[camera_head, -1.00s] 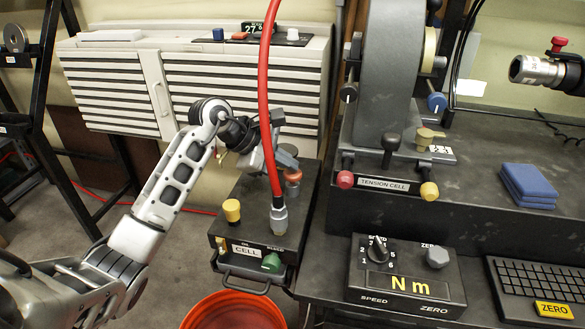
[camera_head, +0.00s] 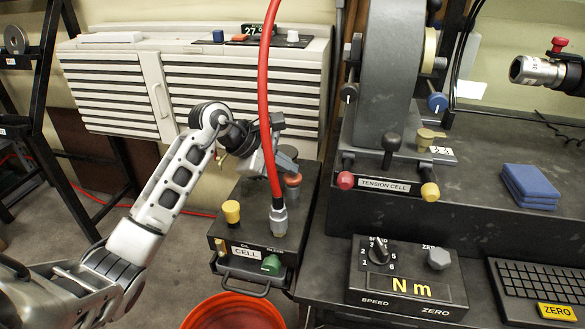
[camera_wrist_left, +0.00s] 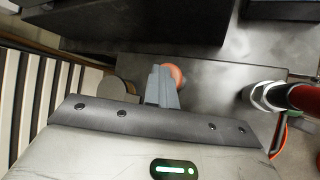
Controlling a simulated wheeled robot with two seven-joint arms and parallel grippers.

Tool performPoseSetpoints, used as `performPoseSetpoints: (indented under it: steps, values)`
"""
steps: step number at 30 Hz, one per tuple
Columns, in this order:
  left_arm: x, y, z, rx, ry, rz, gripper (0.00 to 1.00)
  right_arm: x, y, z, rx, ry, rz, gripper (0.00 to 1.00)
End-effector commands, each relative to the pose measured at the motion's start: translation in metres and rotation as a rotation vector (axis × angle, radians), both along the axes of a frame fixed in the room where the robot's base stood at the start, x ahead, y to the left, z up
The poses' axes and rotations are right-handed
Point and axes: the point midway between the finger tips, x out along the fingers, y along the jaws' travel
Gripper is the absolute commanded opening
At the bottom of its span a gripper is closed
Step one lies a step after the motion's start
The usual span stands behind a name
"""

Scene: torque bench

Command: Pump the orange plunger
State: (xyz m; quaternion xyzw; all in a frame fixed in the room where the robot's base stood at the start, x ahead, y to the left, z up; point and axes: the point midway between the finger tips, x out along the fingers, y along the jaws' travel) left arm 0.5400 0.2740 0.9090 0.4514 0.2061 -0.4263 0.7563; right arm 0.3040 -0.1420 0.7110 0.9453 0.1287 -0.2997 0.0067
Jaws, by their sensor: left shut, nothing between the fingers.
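The orange plunger (camera_head: 293,181) has a round cap and stands at the back of a black pump box (camera_head: 225,190), behind the red hose's fitting. My left gripper (camera_head: 287,160) is shut and empty, with its fingertips at the top of the cap. In the left wrist view the shut fingers (camera_wrist_left: 161,84) cover part of the orange cap (camera_wrist_left: 175,75). They look to be touching it, but the exact contact is hidden. My right gripper is not in view.
A red hose (camera_head: 265,90) rises from a metal fitting beside the plunger. A yellow knob (camera_head: 231,211) and a green knob (camera_head: 271,264) are on the pump box. An orange bucket (camera_head: 235,311) stands below. The black bench (camera_head: 480,200) with its tension cell is at the right.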

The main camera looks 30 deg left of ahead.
Motion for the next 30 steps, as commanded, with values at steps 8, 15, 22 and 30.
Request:
performPoseSetpoints:
  steps: [8,15,22,30]
  values:
    - [-0.001,0.001,0.014,0.005,0.006,-0.001,0.00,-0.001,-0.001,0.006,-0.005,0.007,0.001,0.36]
    - [0.000,0.001,0.028,0.003,0.004,-0.001,0.00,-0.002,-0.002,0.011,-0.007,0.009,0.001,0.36]
    - [0.000,0.000,0.030,0.001,0.002,-0.001,0.00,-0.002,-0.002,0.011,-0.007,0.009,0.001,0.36]
    - [0.000,0.000,0.038,0.001,0.000,0.000,0.00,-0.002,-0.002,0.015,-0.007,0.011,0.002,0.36]
